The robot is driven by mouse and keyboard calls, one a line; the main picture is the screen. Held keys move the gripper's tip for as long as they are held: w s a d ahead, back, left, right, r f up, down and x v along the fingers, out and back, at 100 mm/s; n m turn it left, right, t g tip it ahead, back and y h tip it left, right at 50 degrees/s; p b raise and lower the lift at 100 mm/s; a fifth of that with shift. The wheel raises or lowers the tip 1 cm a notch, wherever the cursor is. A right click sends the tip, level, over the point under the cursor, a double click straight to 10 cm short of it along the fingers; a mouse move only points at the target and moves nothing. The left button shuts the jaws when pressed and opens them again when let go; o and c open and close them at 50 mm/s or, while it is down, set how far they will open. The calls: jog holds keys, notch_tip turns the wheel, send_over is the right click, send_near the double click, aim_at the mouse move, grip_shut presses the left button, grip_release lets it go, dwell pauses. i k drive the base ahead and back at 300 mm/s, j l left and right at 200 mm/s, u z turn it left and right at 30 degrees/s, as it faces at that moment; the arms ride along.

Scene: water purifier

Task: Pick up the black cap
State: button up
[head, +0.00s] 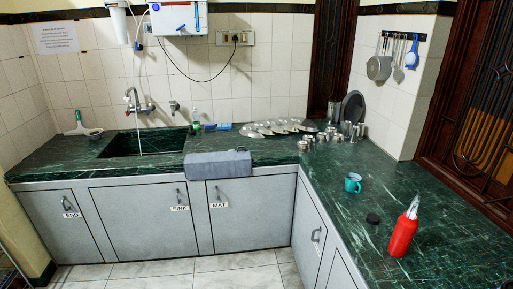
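The black cap (373,218) is a small, dark, flat disc lying on the green marble counter (440,240) at the right. It is left of a red bottle (403,234) and below a teal mug (353,182) in the picture. Nothing covers it. My gripper is not in the head view, so its state is not shown.
The red bottle stands upright close to the cap, with a pale object at its top. A grey folded mat (218,164) lies on the counter edge by the sink (145,142). Several steel plates and cups (334,133) stand at the back corner. Counter around the cap is mostly clear.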

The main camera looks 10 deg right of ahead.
aim_at(374, 219)
jog(key=z, duration=1.55)
